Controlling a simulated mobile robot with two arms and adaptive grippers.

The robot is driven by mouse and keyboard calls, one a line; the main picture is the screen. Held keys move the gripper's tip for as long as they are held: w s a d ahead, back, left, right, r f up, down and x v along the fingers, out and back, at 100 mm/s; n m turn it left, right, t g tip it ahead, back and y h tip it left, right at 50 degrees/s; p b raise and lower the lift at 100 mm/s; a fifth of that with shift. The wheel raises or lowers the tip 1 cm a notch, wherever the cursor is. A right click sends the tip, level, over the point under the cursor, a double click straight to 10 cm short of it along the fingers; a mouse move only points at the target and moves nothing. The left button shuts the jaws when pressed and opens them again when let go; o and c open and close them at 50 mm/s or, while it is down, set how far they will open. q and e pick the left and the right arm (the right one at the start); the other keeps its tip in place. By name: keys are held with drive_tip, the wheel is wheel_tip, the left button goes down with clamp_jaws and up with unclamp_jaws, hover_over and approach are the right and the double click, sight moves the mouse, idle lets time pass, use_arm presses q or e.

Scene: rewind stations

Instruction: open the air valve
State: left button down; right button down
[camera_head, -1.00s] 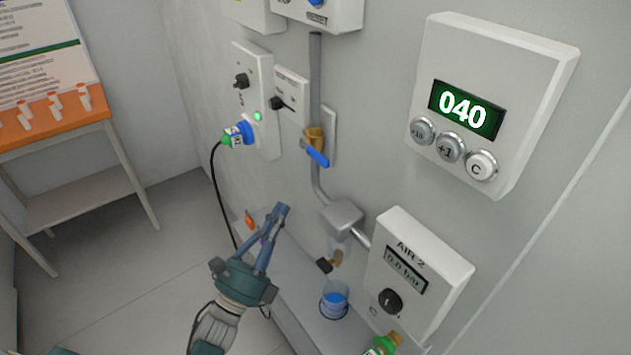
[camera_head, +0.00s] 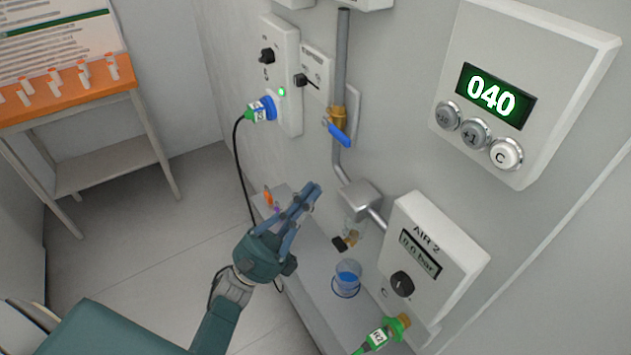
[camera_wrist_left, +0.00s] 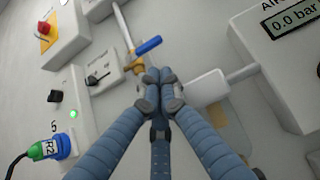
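The air valve is a brass body (camera_head: 337,114) on a vertical grey pipe, with a blue lever handle (camera_head: 339,134) that slants down to the right in the head view. In the left wrist view the blue handle (camera_wrist_left: 149,46) lies just beyond the fingertips, apart from them. My left gripper (camera_head: 309,190) is below and left of the valve in the head view. Its fingers (camera_wrist_left: 159,76) are together at the tips in the wrist view, with nothing seen between them. The AIR 2 box (camera_head: 435,245) reads 0.0 bar. My right gripper is not in view.
A grey junction box (camera_head: 360,200) sits on the pipe below the valve. A blue cup (camera_head: 347,278) stands on the ledge below. A counter panel (camera_head: 520,90) reads 040. A black cable (camera_head: 240,165) hangs from a blue-green plug (camera_head: 262,109) left of the valve.

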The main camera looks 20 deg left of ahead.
sight(335, 132)
use_arm(q)
drive_tip(key=p+x, duration=0.3)
drive_tip(key=x, duration=0.5)
drive_tip(key=shift+r, duration=0.15)
